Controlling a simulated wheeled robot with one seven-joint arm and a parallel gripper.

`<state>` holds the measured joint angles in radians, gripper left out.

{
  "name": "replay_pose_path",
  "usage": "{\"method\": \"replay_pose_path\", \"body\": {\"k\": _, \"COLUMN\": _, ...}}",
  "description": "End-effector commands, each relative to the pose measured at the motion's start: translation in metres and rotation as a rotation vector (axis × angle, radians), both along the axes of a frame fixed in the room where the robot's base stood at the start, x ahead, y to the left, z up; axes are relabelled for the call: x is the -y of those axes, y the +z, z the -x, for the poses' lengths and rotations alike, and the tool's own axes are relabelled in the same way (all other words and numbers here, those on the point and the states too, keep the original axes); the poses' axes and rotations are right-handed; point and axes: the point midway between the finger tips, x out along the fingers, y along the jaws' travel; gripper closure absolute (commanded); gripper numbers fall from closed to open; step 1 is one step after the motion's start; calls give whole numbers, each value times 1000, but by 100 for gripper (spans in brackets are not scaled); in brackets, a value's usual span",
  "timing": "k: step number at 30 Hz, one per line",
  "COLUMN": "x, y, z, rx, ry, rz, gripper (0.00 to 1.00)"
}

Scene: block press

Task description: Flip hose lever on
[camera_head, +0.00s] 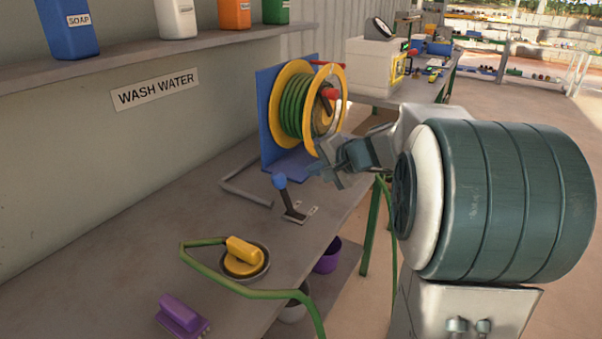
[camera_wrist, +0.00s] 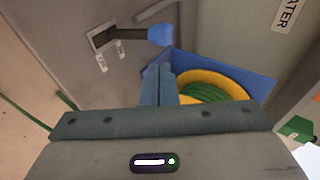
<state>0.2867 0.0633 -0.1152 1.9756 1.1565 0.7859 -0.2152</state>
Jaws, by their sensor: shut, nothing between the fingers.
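The hose lever (camera_head: 288,200) is a dark handle with a blue ball knob, rising from a small base plate with white labels on the bench. It tilts toward the back wall in the head view. In the wrist view the lever (camera_wrist: 133,34) shows at the top, its blue knob pointing right. My gripper (camera_head: 318,170) is above the bench, right of the knob and in front of the hose reel, apart from the lever. In the wrist view my gripper's fingers (camera_wrist: 158,86) are together and empty, below the knob in the picture.
A hose reel (camera_head: 293,105) with yellow rims, green hose and a blue stand is close behind my gripper. A yellow sprayer (camera_head: 243,252) with green hose lies nearer on the bench, beside a purple brush (camera_head: 180,315). A shelf (camera_head: 130,58) holds bottles.

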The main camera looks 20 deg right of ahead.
Motion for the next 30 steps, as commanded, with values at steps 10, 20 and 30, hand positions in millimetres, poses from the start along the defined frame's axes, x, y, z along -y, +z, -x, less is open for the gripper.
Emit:
{"method": "replay_pose_path", "body": {"k": 10, "x": 13, "y": 18, "z": 24, "rx": 0, "ry": 0, "rz": 0, "gripper": 100}}
{"method": "replay_pose_path", "body": {"k": 20, "x": 15, "y": 18, "z": 25, "rx": 0, "ry": -1, "rz": 0, "gripper": 100}}
{"method": "replay_pose_path", "body": {"k": 30, "x": -25, "y": 27, "z": 63, "rx": -72, "ry": 128, "rz": 106, "gripper": 100}}
